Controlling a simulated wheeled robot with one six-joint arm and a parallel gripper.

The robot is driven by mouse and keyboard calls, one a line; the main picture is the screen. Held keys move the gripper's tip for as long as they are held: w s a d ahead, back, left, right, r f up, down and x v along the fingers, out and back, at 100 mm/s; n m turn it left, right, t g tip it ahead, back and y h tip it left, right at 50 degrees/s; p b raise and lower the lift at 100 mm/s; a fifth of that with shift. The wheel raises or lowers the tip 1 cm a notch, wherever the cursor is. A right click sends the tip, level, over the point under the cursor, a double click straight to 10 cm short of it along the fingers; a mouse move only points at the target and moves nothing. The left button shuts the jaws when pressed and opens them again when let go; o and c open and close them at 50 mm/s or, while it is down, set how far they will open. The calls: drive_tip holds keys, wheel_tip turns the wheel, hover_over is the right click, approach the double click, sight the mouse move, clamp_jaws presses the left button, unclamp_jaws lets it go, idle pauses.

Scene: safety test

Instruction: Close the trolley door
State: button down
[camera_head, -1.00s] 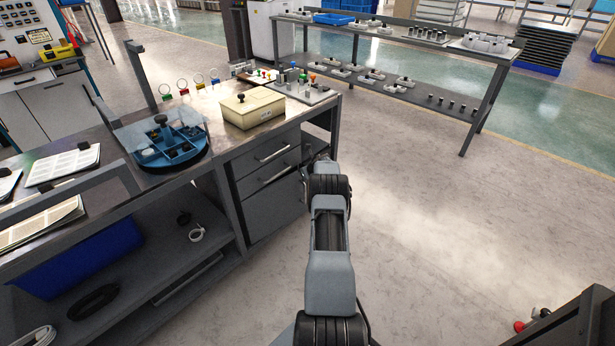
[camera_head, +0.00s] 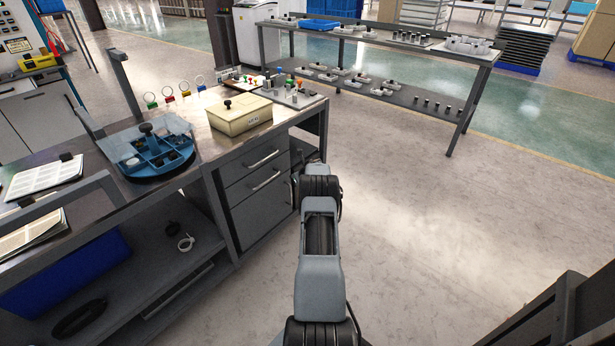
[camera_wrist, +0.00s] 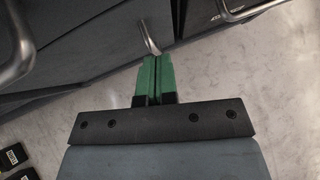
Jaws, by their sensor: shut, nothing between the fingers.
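A grey cabinet stands under the right end of the workbench, with two drawers and a lower front panel (camera_head: 266,222) that looks like the door. From the head view I cannot tell whether this door stands ajar. In the wrist view a grey panel (camera_wrist: 95,45) fills the upper left, with a small metal handle (camera_wrist: 147,37) near its right end. My gripper (camera_wrist: 157,58) is shut and empty, its green fingertips just below that handle in the picture. I cannot tell whether they touch it. In the head view my arm hides the gripper.
The workbench (camera_head: 130,192) carries a blue round tray (camera_head: 150,160) and a cream box (camera_head: 240,116). A long two-level table (camera_head: 400,95) stands behind. A dark structure (camera_head: 570,310) is at the lower right. The floor (camera_head: 430,220) right of my arm is clear.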

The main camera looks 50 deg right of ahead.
drive_tip(key=s+d+p+v, duration=0.1)
drive_tip(key=p+v, duration=0.1)
drive_tip(key=v, duration=0.9)
drive_tip(key=shift+d+f+p, duration=0.3)
drive_tip(key=shift+d+f, duration=0.05)
drive_tip(key=shift+d, duration=0.2)
drive_tip(key=w+a+r+m+t+h+p, duration=0.1)
drive_tip(key=w+a+r+m+p, duration=0.2)
drive_tip(key=r, duration=0.6)
drive_tip(key=w+a+r+m+h+p, duration=0.2)
drive_tip(key=w+a+r+m+p, duration=0.1)
drive_tip(key=r, duration=0.6)
drive_tip(key=s+a+r+m+g+h+p, duration=0.1)
drive_tip(key=a+r+m+p, duration=0.45)
drive_tip(key=a+r, duration=0.4)
drive_tip(key=s+a+r+m+h+p, duration=0.1)
drive_tip(key=a+r+m+p, duration=0.3)
drive_tip(key=a+r+m, duration=0.55)
drive_tip(key=s+a+r+m+g+y+p, duration=0.2)
drive_tip(key=s+a+r+m+p, duration=0.3)
drive_tip(key=s+a, duration=0.6)
drive_tip(key=s+a+r+m+g+y+p, duration=0.3)
drive_tip(key=s+a+r+m+p, duration=0.3)
drive_tip(key=s+a, duration=0.5)
drive_tip(key=shift+a+r+m+y, duration=0.2)
drive_tip(key=shift+a+m+y, duration=0.4)
drive_tip(key=shift+a+y, duration=0.4)
drive_tip(key=shift+s+a, duration=0.1)
drive_tip(key=shift+s, duration=0.05)
